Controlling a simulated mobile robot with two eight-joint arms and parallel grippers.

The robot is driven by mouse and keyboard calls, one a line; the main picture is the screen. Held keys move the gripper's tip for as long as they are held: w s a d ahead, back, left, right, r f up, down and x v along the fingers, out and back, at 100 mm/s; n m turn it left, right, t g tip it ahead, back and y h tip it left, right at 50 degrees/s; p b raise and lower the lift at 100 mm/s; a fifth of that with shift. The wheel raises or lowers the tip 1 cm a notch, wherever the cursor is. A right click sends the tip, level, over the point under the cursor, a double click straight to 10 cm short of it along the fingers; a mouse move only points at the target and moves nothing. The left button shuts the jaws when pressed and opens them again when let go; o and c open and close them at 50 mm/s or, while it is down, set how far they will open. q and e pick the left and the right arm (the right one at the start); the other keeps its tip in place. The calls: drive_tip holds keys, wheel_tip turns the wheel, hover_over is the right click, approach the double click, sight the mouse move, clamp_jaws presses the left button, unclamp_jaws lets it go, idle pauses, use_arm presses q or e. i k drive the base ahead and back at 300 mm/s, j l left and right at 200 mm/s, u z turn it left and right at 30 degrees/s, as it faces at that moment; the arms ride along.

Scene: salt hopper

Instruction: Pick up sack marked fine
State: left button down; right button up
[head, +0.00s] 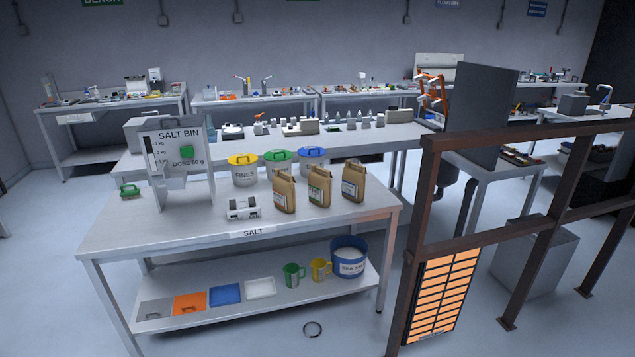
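Each has a small front label, too small to read, so I cannot tell which is marked fine. A tub with a yellow lid (244,175) reads "FINES". Neither of my grippers is in view.
The salt bin (180,150) stands at the table's left. Green-lidded (278,157) and blue-lidded (312,157) tubs stand behind the sacks. A small white device (243,208) sits left of them. A brown railing (425,210) runs at the right. Front floor is mostly clear.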

sight(319, 183)
drive_tip(key=i+j+u, duration=0.1)
drive_tip(key=i+u, duration=0.25)
drive_tip(key=i, duration=2.35)
